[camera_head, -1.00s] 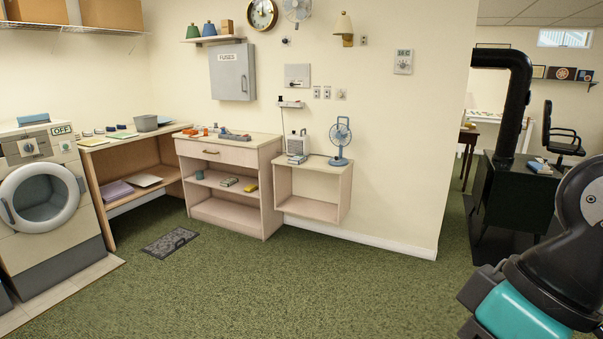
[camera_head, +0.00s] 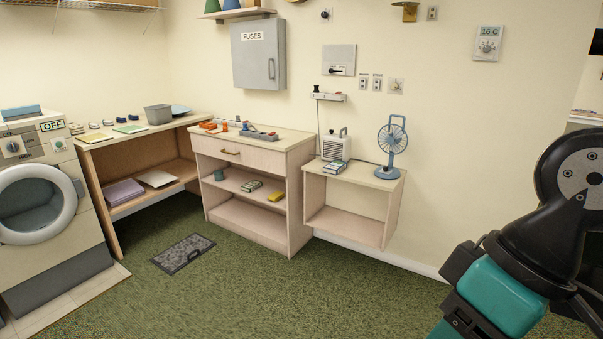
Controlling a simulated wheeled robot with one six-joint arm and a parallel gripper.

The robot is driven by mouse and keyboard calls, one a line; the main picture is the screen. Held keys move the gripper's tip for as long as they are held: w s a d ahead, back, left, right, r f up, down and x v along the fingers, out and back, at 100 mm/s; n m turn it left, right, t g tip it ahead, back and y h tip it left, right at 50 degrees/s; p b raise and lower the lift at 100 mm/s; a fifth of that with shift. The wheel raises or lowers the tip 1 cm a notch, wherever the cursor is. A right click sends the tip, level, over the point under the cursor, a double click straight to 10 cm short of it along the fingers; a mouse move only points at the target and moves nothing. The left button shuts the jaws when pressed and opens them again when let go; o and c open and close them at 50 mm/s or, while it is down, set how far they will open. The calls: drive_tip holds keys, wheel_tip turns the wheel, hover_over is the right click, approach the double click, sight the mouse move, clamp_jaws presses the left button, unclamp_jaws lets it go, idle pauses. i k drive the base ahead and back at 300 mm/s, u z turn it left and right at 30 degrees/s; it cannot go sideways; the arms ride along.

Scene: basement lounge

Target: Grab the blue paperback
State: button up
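I cannot clearly single out the blue paperback at this size. A small book or stack with blue-grey, white and green edges (camera_head: 334,167) lies on the small wall table (camera_head: 355,175), in front of a white box and left of a blue fan. Another blue item (camera_head: 21,112) lies on top of the washing machine. My arm shows at the right edge, apart from all of these. My gripper is out of view.
A cabinet with a drawer (camera_head: 230,153) stands between the corner bench (camera_head: 165,127) and the wall table, with small items on its top and shelf. A blue fan (camera_head: 391,147) stands on the table. A grey mat (camera_head: 182,253) lies on open green carpet.

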sight(334, 167)
drive_tip(key=u, duration=0.05)
drive_tip(key=i, duration=2.5)
drive_tip(key=z, duration=0.25)
drive_tip(key=i, duration=1.55)
drive_tip(key=z, duration=0.15)
